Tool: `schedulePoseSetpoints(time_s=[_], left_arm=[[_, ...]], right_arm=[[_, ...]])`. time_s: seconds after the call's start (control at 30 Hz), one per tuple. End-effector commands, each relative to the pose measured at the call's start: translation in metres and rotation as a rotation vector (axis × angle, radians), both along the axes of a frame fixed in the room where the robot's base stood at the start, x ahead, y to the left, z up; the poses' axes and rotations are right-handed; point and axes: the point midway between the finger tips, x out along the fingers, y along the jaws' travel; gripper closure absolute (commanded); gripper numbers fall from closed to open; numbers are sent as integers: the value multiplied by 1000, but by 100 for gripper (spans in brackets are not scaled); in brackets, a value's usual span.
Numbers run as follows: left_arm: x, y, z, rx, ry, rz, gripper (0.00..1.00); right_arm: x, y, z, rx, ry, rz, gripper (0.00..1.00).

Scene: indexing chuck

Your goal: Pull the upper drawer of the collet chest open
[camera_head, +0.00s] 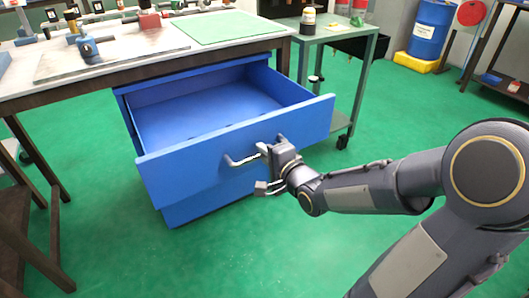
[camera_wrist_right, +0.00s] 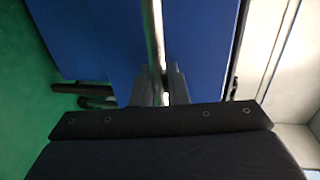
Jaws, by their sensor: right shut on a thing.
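The blue collet chest stands under the workbench. Its upper drawer (camera_head: 190,165) is pulled well out, and its empty blue inside (camera_head: 215,108) shows. A silvery bar handle (camera_head: 238,161) sits on the drawer front. My right gripper (camera_head: 268,152) is shut on this handle in front of the drawer. In the right wrist view the bar (camera_wrist_right: 154,35) runs down between the two fingers (camera_wrist_right: 160,88). The lower drawer (camera_head: 195,208) shows below, less far forward, partly hidden by the upper one. My left gripper is not in view.
The workbench top (camera_head: 130,60) above carries tools and a green mat (camera_head: 225,27). A green-grey cart (camera_head: 345,30) with bottles stands right of the chest. A blue drum (camera_head: 430,30) is farther back. Green floor in front of the chest is clear.

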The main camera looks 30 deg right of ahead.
Motion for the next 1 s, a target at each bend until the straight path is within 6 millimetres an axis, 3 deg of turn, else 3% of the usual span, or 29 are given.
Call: schedulePoseSetpoints(time_s=[0.03, 0.07, 0.2, 0.53, 1.0], left_arm=[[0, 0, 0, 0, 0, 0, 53], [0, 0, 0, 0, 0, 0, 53], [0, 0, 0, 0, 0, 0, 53], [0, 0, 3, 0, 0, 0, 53], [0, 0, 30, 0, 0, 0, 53]], right_arm=[[0, -1, -1, 1, 2, -2, 100], [0, -1, -1, 1, 2, -2, 83], [0, -1, -1, 1, 2, -1, 68], [-6, -1, 3, -1, 0, -3, 68], [-72, -1, 16, 0, 2, -3, 68]])
